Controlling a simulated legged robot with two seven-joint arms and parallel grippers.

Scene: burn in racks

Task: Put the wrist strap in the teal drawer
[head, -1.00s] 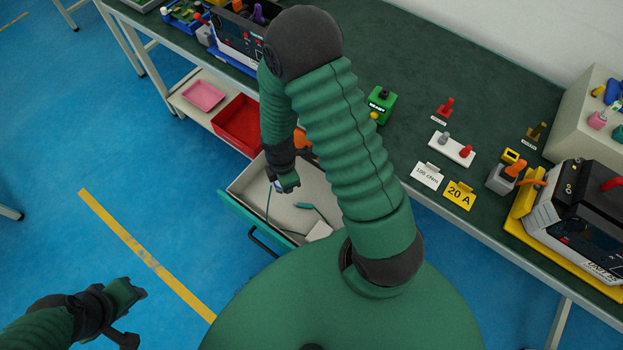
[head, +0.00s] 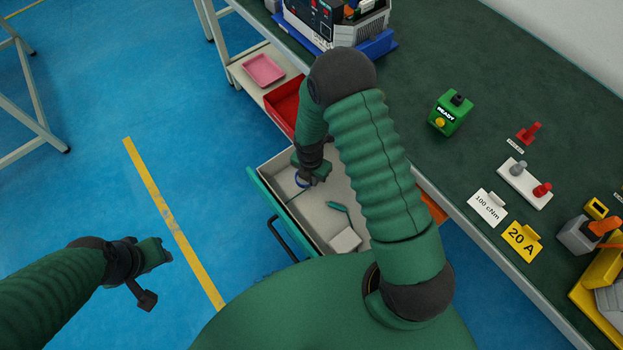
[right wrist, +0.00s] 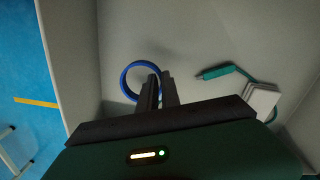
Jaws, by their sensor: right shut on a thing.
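The wrist strap shows as a blue ring (right wrist: 126,82) between the fingertips of my right gripper (right wrist: 160,88) in the right wrist view. In the head view a little of the blue strap (head: 301,182) shows beside my right gripper (head: 308,180). That gripper is shut on the strap and is down inside the open teal drawer (head: 265,195). I cannot tell whether the strap touches the drawer floor. My left gripper (head: 152,275) hangs over the blue floor, away from the drawer; its jaw opening is unclear.
In the drawer lie a teal tool-like item (head: 338,207) and a small white block (head: 345,240). A red tray (head: 284,104) and a pink tray (head: 263,70) sit on the shelf beyond. The green benchtop (head: 440,60) holds a green READY box (head: 450,112) and other items.

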